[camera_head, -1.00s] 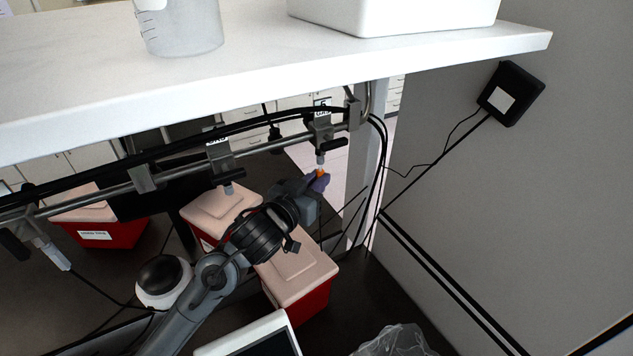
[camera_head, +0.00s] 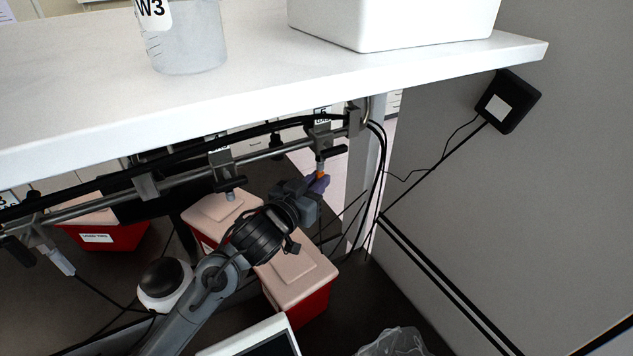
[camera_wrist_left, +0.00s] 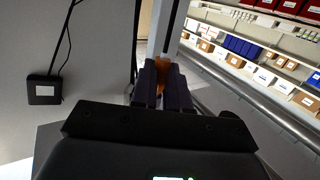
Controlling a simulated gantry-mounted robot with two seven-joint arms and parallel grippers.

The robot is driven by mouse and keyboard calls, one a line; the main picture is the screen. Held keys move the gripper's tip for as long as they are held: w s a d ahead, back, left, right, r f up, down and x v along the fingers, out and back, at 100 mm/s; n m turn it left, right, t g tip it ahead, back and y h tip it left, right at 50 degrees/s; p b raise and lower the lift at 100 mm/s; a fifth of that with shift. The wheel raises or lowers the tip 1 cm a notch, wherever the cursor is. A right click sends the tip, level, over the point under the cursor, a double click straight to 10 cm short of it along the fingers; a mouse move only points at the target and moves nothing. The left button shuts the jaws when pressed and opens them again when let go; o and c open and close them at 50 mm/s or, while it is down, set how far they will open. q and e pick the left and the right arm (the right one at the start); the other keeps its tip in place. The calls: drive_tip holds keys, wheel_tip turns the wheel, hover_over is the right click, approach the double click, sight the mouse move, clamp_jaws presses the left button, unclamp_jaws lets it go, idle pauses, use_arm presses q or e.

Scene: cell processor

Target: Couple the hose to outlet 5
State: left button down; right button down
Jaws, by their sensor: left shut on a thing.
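Outlet 5 (camera_head: 322,140) hangs from the rail at its right end, with a dark handle, a label partly hidden by a cable, and a pale nozzle pointing down. My left gripper (camera_head: 319,183) is just below it, its purple fingers shut on the orange hose end (camera_head: 320,174). The orange end is in line with the nozzle and appears to meet its tip; whether it is seated I cannot tell. In the left wrist view the orange hose end (camera_wrist_left: 162,66) sits between the two purple fingers (camera_wrist_left: 162,88). The rest of the hose is mostly hidden. My right gripper is not in view.
The rail (camera_head: 180,180) carries other outlets to the left (camera_head: 222,165). A white shelf (camera_head: 270,85) overhangs it. Red bins with pale lids (camera_head: 298,275) stand below. Black cables (camera_head: 380,165) hang by the post, right of the gripper. A black box (camera_head: 508,100) is on the wall.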

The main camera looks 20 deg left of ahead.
use_arm(q)
drive_tip(key=shift+r+p, duration=0.35)
idle(0.5)
drive_tip(key=c, duration=1.1)
unclamp_jaws()
drive_tip(key=shift+o, duration=0.2)
drive_tip(key=s+a+b, duration=0.1)
drive_tip(key=s+a, duration=0.1)
drive_tip(key=s, duration=0.8)
drive_tip(key=shift+s+r, duration=0.3)
